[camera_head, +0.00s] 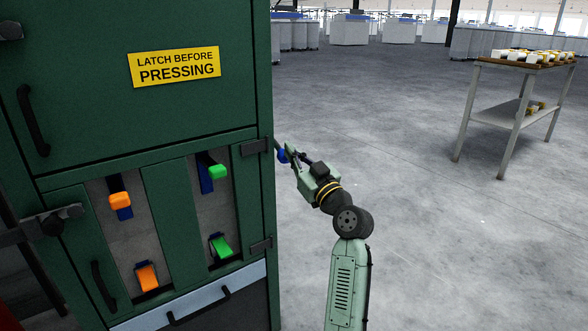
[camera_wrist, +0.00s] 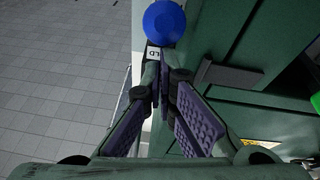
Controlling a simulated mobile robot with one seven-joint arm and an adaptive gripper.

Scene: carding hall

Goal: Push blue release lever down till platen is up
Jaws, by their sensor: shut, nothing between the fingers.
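The blue release lever shows as a round blue knob (camera_head: 283,156) at the right side of the green machine (camera_head: 85,85). In the wrist view the blue knob (camera_wrist: 165,22) is at the top middle, just beyond my fingertips. My gripper (camera_head: 291,154) is at the knob, at the machine's right edge. In the wrist view my gripper (camera_wrist: 160,82) is shut, its fingertips together with nothing between them. I cannot tell whether the fingertips touch the knob. Most of the lever's arm is hidden. I cannot make out the platen.
A yellow sign (camera_head: 175,67) reads "LATCH BEFORE PRESSING". Orange (camera_head: 120,200) and green (camera_head: 217,172) handles sit in the machine's front slots. A white label (camera_wrist: 153,53) lies near the knob. A trolley (camera_head: 513,68) stands at the right back; the floor between is clear.

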